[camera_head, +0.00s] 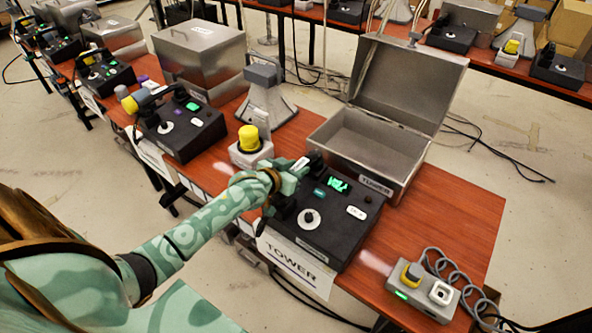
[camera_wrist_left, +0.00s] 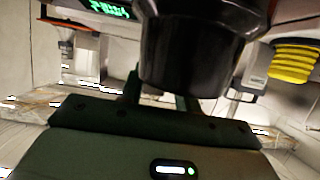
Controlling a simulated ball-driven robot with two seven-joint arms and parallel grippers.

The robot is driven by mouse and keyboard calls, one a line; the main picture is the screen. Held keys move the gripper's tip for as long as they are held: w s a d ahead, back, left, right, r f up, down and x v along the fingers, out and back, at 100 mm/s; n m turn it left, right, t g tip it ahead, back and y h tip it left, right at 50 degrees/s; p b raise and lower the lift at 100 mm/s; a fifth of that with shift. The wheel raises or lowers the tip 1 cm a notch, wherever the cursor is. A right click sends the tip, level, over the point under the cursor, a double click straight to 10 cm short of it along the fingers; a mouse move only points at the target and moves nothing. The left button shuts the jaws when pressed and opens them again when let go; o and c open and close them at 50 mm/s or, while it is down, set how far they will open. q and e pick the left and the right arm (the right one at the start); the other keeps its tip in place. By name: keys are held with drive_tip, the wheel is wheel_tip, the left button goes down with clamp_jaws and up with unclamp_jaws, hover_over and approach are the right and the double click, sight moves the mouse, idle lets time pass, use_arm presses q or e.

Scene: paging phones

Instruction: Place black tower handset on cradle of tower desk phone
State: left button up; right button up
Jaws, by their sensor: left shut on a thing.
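The black tower desk phone (camera_head: 330,225) sits on the wooden table, with a green lit display and a white dial, behind a "TOWER" label (camera_head: 297,265). My left gripper (camera_head: 290,182) is over the phone's left side, shut on the black tower handset (camera_head: 283,207). The gripper covers the handset's middle. In the left wrist view a thick black end of the handset (camera_wrist_left: 200,45) fills the top middle, and the phone's green display (camera_wrist_left: 108,8) shows at top left. I cannot tell whether the handset touches the cradle, which is hidden. My right gripper is not in view.
An open metal box (camera_head: 372,140) stands behind the phone. A yellow-topped grey device (camera_head: 250,145) is close to the left of my gripper. Another phone (camera_head: 180,130) stands further left.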

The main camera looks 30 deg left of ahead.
use_arm(q)
drive_tip(key=shift+r, duration=0.15)
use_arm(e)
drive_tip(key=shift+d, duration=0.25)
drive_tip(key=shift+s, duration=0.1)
use_arm(q)
drive_tip(key=o, duration=1.1)
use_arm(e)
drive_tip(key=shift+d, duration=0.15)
